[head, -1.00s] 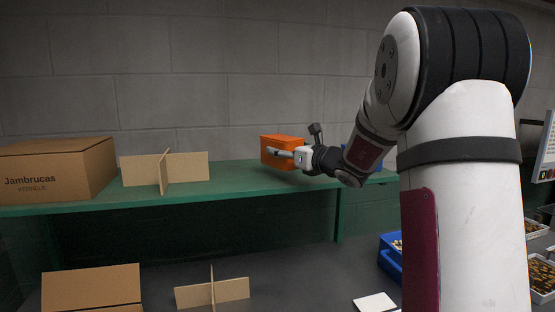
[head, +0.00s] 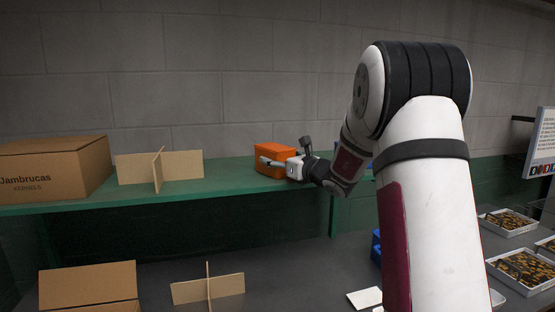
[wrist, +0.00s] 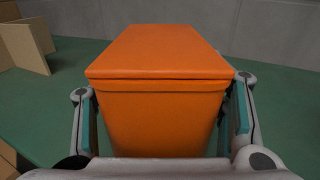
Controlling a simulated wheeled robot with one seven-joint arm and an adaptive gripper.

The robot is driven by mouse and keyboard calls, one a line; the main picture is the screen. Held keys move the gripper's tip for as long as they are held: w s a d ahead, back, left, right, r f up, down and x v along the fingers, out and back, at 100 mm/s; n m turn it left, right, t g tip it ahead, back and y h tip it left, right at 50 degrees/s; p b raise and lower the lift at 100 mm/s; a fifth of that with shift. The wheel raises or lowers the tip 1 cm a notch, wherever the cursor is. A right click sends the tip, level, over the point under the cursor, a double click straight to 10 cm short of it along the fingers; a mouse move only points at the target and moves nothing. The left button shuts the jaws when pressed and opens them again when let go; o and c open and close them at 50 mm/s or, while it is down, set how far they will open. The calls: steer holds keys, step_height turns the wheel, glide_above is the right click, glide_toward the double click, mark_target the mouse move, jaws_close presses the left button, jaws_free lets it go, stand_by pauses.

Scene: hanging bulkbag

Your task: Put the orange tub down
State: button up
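The orange tub (head: 284,155) has a flat lid and sits on the green shelf (head: 225,170), right of its middle. In the wrist view, the tub (wrist: 160,85) fills the centre, upright with its lid on. My gripper (head: 276,162) is at the tub, with a finger along either side of it. In the wrist view the finger pads of my gripper (wrist: 164,115) stand slightly apart from the tub's tapered walls, so it looks open around the tub. The tub's underside is hidden.
A cardboard box (head: 52,172) and a crossed cardboard divider (head: 181,167) stand left of the tub on the shelf. Below are another box (head: 88,285) and divider (head: 222,289). Trays (head: 520,268) lie at right. The shelf between divider and tub is clear.

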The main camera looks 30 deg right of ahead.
steer(key=shift+o, duration=0.5)
steer(key=shift+r, duration=0.2)
steer(key=shift+s+d, duration=0.1)
steer(key=shift+s, duration=0.3)
steer(key=s+d, duration=0.1)
steer(key=s, duration=1)
steer(key=s+a+n+g+y, duration=0.1)
steer(key=a+n+g+y, duration=0.2)
steer(key=a, duration=0.4)
steer(key=s+a+n+g+y, duration=0.1)
steer(key=s+a+n+y, duration=0.1)
steer(key=a+n, duration=0.45)
steer(key=s+a+f+n+g+y, duration=0.1)
steer(key=s+a+n+g, duration=0.3)
steer(key=a, duration=0.3)
steer(key=s+a+f+n+g, duration=0.2)
steer(key=s+a+n, duration=0.35)
steer(key=a, duration=0.25)
steer(key=s+a+f+n+g+h, duration=0.2)
steer(key=s+f+n+g+h, duration=0.15)
steer(key=s+n, duration=0.6)
steer(key=s+d+n+t+h, duration=0.1)
steer(key=s+d+n+h, duration=0.3)
steer(key=s+n, duration=0.2)
steer(key=shift+s+d+f+b, duration=0.2)
steer(key=shift+s+f+b, duration=0.2)
steer(key=shift+s+b, duration=0.05)
